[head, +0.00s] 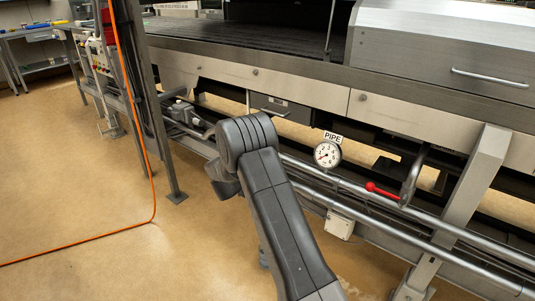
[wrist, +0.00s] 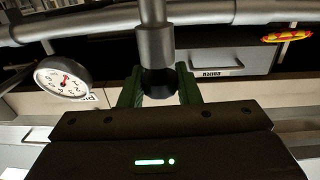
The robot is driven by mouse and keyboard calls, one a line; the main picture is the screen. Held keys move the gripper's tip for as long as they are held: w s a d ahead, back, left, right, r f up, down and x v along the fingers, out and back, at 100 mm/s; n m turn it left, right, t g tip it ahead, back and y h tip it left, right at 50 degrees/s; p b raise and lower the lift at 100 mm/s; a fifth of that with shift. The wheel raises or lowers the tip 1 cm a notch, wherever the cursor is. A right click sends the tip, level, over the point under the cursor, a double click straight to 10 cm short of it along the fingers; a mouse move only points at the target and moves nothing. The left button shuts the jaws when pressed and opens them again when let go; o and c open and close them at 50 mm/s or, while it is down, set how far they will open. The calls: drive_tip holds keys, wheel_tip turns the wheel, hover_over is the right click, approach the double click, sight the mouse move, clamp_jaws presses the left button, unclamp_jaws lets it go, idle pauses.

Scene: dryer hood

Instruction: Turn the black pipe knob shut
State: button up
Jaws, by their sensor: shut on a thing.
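The black pipe knob (wrist: 158,80) sits at the end of a grey metal stem in the middle of the wrist view. My gripper (wrist: 159,90) has one green finger on each side of the knob and is shut on it. The far part of the knob is partly hidden by the gripper body. In the head view my arm hides both the knob and the gripper. A round white gauge (head: 327,154) under a PIPE label stands on the pipe, right of my arm. It also shows at the left of the wrist view (wrist: 62,78).
Grey pipes (head: 390,217) run along the machine's lower side. A red lever (head: 382,190) sticks out right of the gauge. A slanted metal leg (head: 466,200) stands at the right. An orange cable (head: 145,150) hangs at the left onto clear floor (head: 60,180).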

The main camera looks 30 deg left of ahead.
drive_tip(key=shift+r+m+g+h+p, duration=0.1)
drive_tip(key=shift+m+g+h+p, duration=0.3)
drive_tip(key=shift+m+h, duration=1.1)
drive_tip(key=shift+h, duration=0.6)
drive_tip(key=o, duration=1)
drive_tip(key=shift+c, duration=0.2)
drive_tip(key=shift+s, duration=0.1)
drive_tip(key=p+v, duration=0.2)
drive_tip(key=v, duration=1.1)
drive_tip(key=shift+s+a, duration=0.15)
drive_tip(key=shift+s, duration=0.1)
drive_tip(key=shift+w, duration=0.1)
